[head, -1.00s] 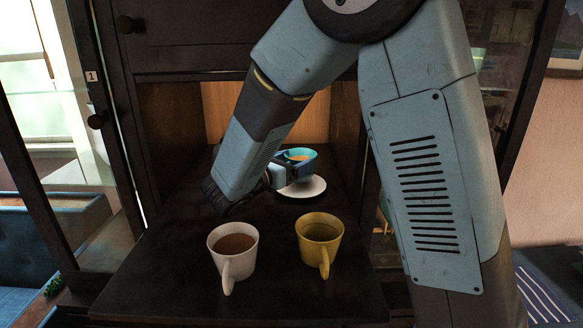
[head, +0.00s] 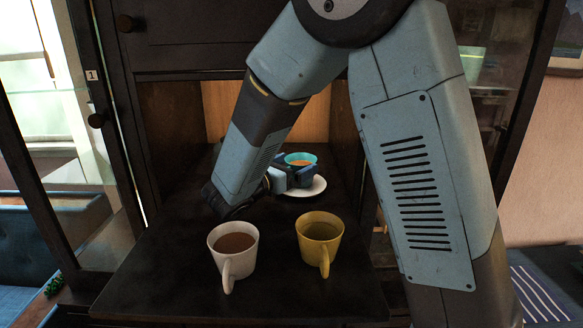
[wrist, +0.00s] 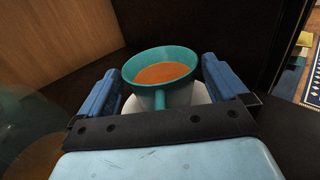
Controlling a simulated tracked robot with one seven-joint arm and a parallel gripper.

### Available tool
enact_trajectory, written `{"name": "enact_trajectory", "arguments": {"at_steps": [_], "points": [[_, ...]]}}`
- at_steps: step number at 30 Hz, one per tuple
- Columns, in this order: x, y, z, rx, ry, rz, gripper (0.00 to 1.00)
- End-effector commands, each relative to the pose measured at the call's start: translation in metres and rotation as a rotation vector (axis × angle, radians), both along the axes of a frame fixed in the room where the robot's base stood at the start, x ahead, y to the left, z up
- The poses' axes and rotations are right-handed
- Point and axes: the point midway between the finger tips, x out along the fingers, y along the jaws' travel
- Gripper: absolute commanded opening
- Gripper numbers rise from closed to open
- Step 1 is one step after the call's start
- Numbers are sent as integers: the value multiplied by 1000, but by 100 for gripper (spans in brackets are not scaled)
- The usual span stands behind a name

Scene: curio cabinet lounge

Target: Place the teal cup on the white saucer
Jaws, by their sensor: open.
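The teal cup (head: 301,158), with orange-brown liquid inside, stands upright on the white saucer (head: 314,190) at the back of the dark shelf. In the wrist view, the cup (wrist: 160,57) is between the blue fingers of my gripper (wrist: 162,78), with a gap on each side, and its handle points toward the wrist. Part of the saucer (wrist: 199,95) shows beneath it. My gripper (head: 292,176) is open, on the near left side of the cup in the head view. It hides the cup's lower part and some of the saucer.
A white mug (head: 233,252) with brown liquid and a yellow mug (head: 320,240) stand at the front of the dark shelf (head: 170,285). The cabinet's side walls and wooden back panel (head: 222,105) enclose the cup. The shelf's front left is clear.

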Motion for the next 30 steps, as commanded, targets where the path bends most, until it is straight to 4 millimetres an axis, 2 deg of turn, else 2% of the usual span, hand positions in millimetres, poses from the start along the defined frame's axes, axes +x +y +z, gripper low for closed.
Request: {"name": "enact_trajectory", "arguments": {"at_steps": [5,18,24,30], "points": [[-15,16,0,1,1,4,100],[-72,71,-1,0,1,3,100],[-84,82,0,0,1,1,100],[-86,84,0,-1,1,1,100]]}}
